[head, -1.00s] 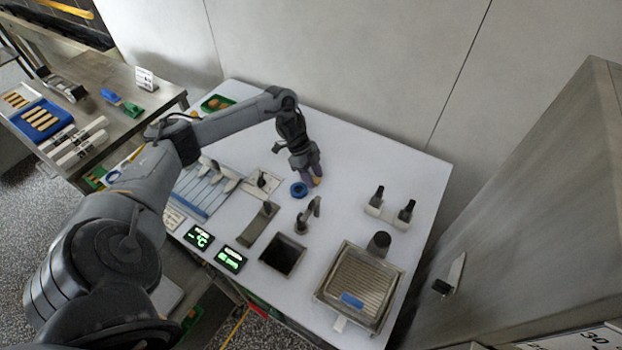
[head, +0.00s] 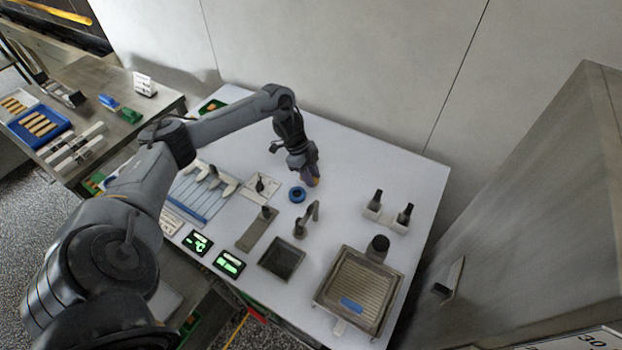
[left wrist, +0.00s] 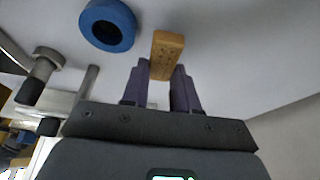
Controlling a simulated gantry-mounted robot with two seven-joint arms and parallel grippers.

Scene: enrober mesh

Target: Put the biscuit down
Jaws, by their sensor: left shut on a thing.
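My left gripper (head: 312,181) is shut on a biscuit, low over the white table. In the left wrist view the biscuit (left wrist: 166,54) is a tan block with small holes, held between the two purple fingers of the gripper (left wrist: 160,82). In the head view the fingers hide most of the biscuit. I cannot tell whether it touches the table. A blue ring (head: 297,194) lies on the table just beside the gripper; it also shows in the left wrist view (left wrist: 108,25). My right gripper is not in view.
A mesh tray (head: 362,287) with a blue piece stands at the front right. A dark square well (head: 281,258) and a tap (head: 307,220) are in front of the ring. A two-post holder (head: 385,215) is to the right. The table (head: 365,165) is clear behind it.

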